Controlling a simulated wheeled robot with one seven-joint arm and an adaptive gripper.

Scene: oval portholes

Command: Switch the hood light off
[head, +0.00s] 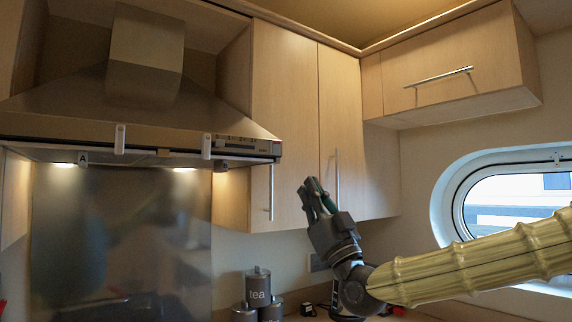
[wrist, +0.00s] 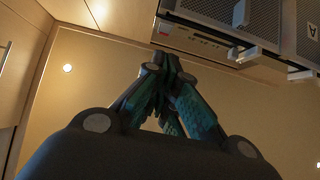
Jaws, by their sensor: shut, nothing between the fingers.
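The range hood (head: 130,115) is a steel canopy at the left in the head view. Two light spots glow under it, so its light looks on. A control strip (head: 235,141) with small buttons or switches sits at the right end of its front edge. In the wrist view, the hood's underside (wrist: 282,25) and its front strip (wrist: 197,40) show at the upper right. My gripper (head: 315,186) is shut and empty, to the right of the hood and below its edge, apart from it in the head view. In the wrist view, its fingertips (wrist: 166,62) appear just below the strip; contact cannot be told.
Wooden wall cabinets (head: 285,120) with bar handles stand behind my gripper. Grey canisters (head: 258,290), one marked tea, are on the counter below. An oval porthole (head: 510,200) is at the right. The space between my gripper and the hood looks free.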

